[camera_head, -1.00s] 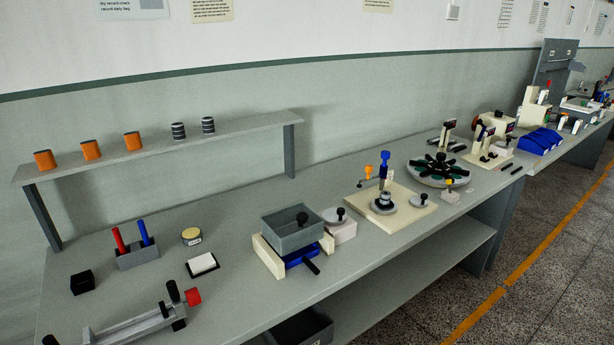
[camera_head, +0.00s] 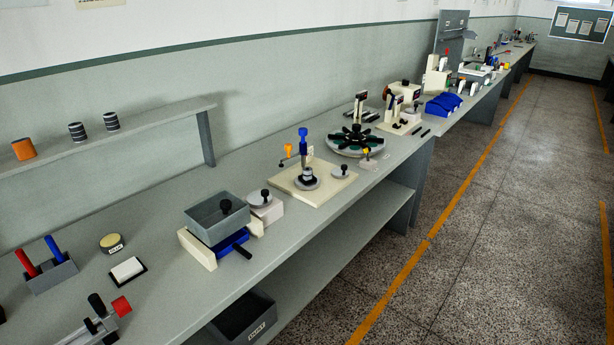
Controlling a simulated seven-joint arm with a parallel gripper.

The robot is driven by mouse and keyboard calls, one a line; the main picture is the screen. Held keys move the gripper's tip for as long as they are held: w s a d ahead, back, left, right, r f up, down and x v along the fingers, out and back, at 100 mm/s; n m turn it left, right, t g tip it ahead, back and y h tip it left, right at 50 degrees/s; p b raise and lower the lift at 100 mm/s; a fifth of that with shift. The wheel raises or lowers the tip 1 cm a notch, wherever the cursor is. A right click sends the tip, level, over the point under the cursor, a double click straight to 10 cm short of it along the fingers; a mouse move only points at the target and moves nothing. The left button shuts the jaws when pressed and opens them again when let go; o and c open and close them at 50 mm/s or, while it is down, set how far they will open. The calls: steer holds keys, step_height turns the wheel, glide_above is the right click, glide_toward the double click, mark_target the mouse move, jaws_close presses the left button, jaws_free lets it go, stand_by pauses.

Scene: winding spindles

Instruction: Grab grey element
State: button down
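My gripper is not in view. Several grey things could be the grey element, and I cannot tell which one is. A grey open box (camera_head: 217,222) with a black knob sits on a cream and blue stand. A round grey piece (camera_head: 306,179) is on a cream plate (camera_head: 330,187). Two dark grey banded cylinders (camera_head: 78,132) (camera_head: 111,121) stand on the shelf. A grey block (camera_head: 50,276) holds a red and a blue handle.
The long grey bench (camera_head: 150,288) runs from the lower left toward the back right. A raised shelf (camera_head: 160,122) stands along the wall and carries an orange cylinder (camera_head: 24,149). A dark bin (camera_head: 243,319) is under the bench. The speckled floor (camera_head: 480,250) to the right is clear.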

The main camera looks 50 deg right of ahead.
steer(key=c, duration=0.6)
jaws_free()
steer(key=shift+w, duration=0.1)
